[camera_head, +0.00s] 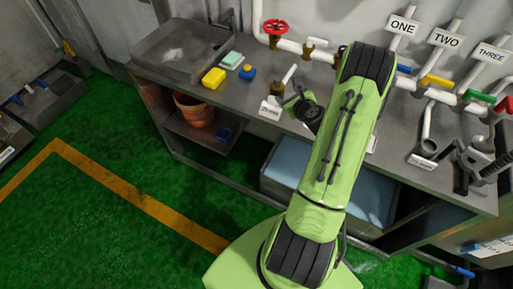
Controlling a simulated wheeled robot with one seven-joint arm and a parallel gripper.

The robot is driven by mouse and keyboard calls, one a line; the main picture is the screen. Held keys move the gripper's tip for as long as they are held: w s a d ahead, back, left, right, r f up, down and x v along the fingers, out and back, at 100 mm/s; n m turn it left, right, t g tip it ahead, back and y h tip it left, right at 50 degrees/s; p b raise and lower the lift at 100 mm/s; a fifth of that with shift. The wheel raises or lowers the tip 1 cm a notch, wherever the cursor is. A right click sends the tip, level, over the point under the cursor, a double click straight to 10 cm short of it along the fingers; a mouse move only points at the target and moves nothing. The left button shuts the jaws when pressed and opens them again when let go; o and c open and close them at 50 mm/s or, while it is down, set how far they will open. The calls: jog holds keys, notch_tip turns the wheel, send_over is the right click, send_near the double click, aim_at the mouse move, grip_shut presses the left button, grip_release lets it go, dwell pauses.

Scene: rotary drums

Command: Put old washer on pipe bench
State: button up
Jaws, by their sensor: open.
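The pipe bench (235,112) is a long grey metal counter against the back wall, with pipes and valves along its rear. My green arm reaches up over the middle of it. My gripper (298,104), dark and small in the picture, is above the bench just left of the arm, near a small white label plate (270,108). It is open, and I see nothing held in it. I cannot make out the old washer; it may be too small to see or hidden behind my arm.
A sink (180,50), yellow sponge (213,78) and blue item (248,73) are at left. A red valve wheel (275,27) and coloured-handled valves stand at the back. An orange bucket (194,108) and blue-topped bin (288,158) are below. Green floor (90,220) is clear at left.

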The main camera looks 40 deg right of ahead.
jog(key=w+a+r+n+y, duration=0.2)
jog(key=a+r+n, duration=0.2)
jog(key=a+n, duration=0.25)
jog(key=w+a+r+n+y, duration=0.2)
jog(key=a+r+n, duration=0.3)
jog(key=a, duration=0.3)
jog(key=s+a+r+n+g+y, duration=0.1)
jog(key=s+a+r+n+g, duration=0.35)
jog(key=a+n, duration=0.6)
jog(key=s+a+r+n, duration=0.2)
jog(key=s+n, duration=0.2)
jog(key=s, duration=0.3)
jog(key=s+a+r+n+g, duration=0.1)
jog(key=s+a+r+n, duration=0.1)
jog(key=s+n, duration=0.3)
jog(key=s+a+r+n+g, duration=0.1)
jog(key=s+a+n, duration=0.3)
jog(key=s, duration=0.6)
jog(key=shift+s+r+h+b, duration=0.15)
jog(key=shift+r+h+b, duration=0.25)
jog(key=shift+r, duration=0.05)
